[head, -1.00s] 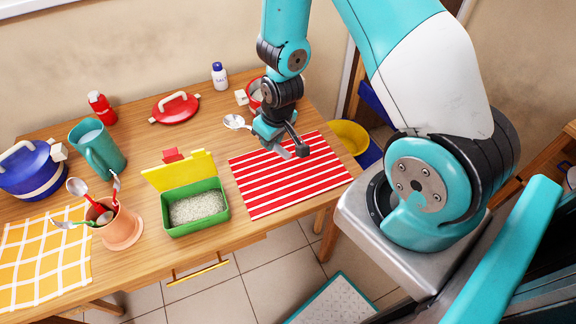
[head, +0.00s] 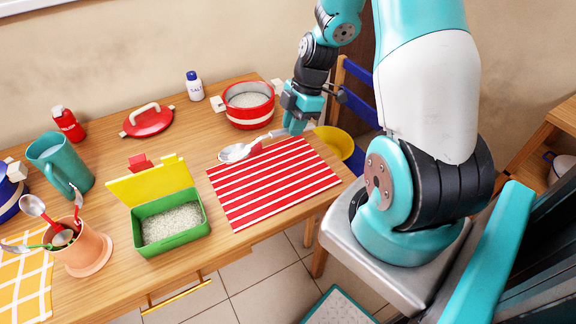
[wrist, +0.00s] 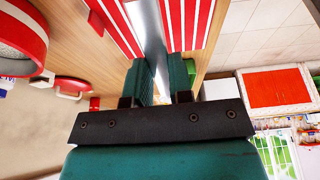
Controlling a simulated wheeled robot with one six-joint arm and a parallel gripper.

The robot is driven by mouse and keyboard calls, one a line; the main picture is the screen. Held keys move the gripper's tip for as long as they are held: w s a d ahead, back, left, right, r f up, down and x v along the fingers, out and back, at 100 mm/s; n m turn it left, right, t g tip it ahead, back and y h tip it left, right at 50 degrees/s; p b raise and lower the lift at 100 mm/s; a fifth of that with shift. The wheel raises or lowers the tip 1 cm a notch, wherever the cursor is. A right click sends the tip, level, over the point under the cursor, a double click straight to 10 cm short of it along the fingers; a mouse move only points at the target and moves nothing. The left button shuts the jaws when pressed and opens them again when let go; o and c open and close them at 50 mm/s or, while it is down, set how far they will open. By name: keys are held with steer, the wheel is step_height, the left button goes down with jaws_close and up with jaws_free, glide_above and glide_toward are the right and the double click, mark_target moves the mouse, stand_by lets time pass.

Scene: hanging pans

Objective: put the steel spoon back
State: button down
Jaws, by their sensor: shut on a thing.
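The steel spoon (head: 235,153) has a grey bowl and handle. Its bowl is just above or at the far edge of the red-striped mat (head: 270,185); I cannot tell whether it touches. My gripper (head: 293,123) is shut on the handle end, near the mat's far right corner. In the wrist view the handle (wrist: 152,40) runs between the two fingers (wrist: 158,88), above the stripes. A terracotta crock (head: 84,253) at the left holds several other utensils, including a red-handled spoon (head: 34,206).
A red pot (head: 249,113) stands close left of my gripper. A green box (head: 170,228) with a raised yellow lid (head: 150,183) lies between crock and mat. A teal jug (head: 65,168), red lid (head: 148,121) and salt bottle (head: 194,87) stand farther back. The mat is largely clear.

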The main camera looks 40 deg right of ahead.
mark_target(289, 173)
step_height(289, 173, down, 13)
steer(key=shift+f+p, duration=0.2)
steer(key=shift+p, duration=0.15)
steer(key=shift+f, duration=0.1)
steer(key=c, duration=1)
jaws_free()
